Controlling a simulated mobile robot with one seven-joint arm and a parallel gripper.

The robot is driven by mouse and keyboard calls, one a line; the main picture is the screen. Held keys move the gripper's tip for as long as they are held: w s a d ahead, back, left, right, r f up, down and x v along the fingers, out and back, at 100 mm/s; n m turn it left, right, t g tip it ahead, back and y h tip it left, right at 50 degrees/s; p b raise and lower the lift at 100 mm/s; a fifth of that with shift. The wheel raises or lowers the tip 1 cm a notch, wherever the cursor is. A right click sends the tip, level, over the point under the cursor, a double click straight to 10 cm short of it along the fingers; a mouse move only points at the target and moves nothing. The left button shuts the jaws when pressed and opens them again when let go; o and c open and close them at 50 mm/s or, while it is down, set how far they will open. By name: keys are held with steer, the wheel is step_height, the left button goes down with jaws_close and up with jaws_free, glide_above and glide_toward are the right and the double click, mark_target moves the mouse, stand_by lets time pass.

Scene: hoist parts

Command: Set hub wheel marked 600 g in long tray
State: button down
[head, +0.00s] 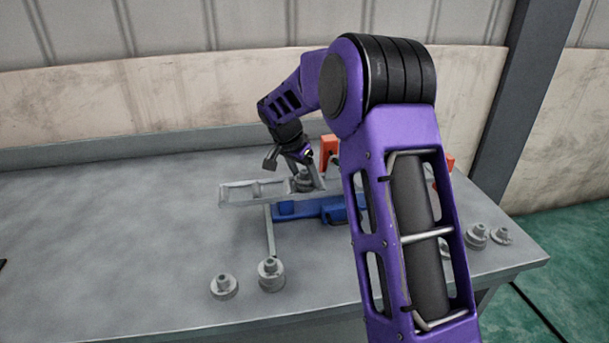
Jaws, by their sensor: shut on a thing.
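My gripper (305,170) is at the back middle of the table, pointing down at the right part of the long grey tray (237,202). It is shut on a grey hub wheel (303,184), which is at or just above the tray's right end. I cannot tell whether the wheel touches the tray floor. Its mark is too small to read. Other grey hub wheels stand on the table: two at the front, one small (224,287) and one taller (271,273), and several at the right (477,235). No marks are readable on them.
A blue part (292,209) lies in front of the tray, and a thin grey bar (270,232) runs forward from it. Orange parts (328,148) stand behind. My purple arm hides the table's right middle. The left of the grey table (110,230) is clear.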

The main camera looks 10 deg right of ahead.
steer(key=shift+c, duration=1.3)
jaws_free()
steer(key=p+v, duration=0.1)
steer(key=v, duration=1.1)
steer(key=shift+r+p, duration=0.15)
steer(key=shift+p, duration=0.2)
